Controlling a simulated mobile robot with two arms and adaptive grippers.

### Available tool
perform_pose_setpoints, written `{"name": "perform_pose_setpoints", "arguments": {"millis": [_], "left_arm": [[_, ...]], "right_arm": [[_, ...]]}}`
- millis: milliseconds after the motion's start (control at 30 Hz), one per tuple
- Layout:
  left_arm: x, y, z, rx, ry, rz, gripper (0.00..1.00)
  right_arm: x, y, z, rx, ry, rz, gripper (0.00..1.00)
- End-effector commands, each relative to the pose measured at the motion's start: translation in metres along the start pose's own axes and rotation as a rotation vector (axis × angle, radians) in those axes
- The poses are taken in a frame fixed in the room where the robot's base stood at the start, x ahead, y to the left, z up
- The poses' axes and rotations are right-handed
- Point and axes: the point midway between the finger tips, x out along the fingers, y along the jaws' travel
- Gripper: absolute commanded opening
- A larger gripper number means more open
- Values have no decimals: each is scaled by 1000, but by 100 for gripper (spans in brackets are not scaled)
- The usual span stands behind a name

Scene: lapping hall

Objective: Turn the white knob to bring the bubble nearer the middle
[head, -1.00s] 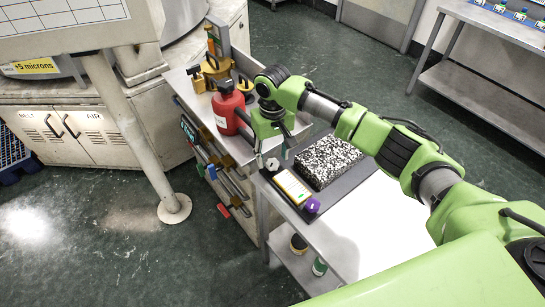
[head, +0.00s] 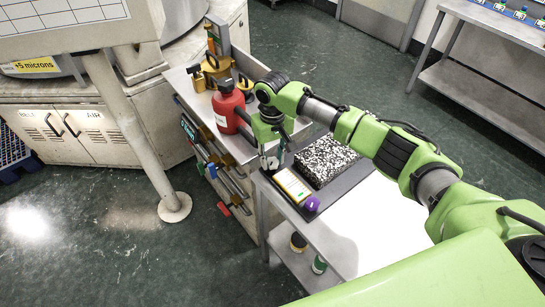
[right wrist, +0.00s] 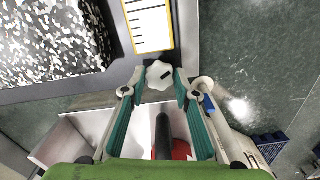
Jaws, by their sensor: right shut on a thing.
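The white knob (right wrist: 159,75) sits at the near end of a yellow-framed plate with a white, marked face (right wrist: 150,25). This plate also shows in the head view (head: 292,185), with a purple knob (head: 312,203) at its other end. My right gripper (right wrist: 156,83) points down and is shut on the white knob, a teal-padded finger on each side. In the head view my right gripper (head: 271,162) largely hides the white knob. The bubble is too small to make out. My left gripper is not in view.
A black-and-white speckled block (head: 325,160) lies beside the plate on a dark mat. A red canister (head: 228,108) stands close behind my right gripper, on a metal cabinet top with yellow items (head: 213,70). A white sheet-like area to the right is clear.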

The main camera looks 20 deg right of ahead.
Motion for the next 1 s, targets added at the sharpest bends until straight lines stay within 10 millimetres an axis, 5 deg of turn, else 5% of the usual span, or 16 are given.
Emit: {"name": "perform_pose_setpoints", "arguments": {"millis": [1000], "left_arm": [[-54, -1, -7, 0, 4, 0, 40]], "right_arm": [[-2, 0, 0, -832, -1, -1, 7]]}}
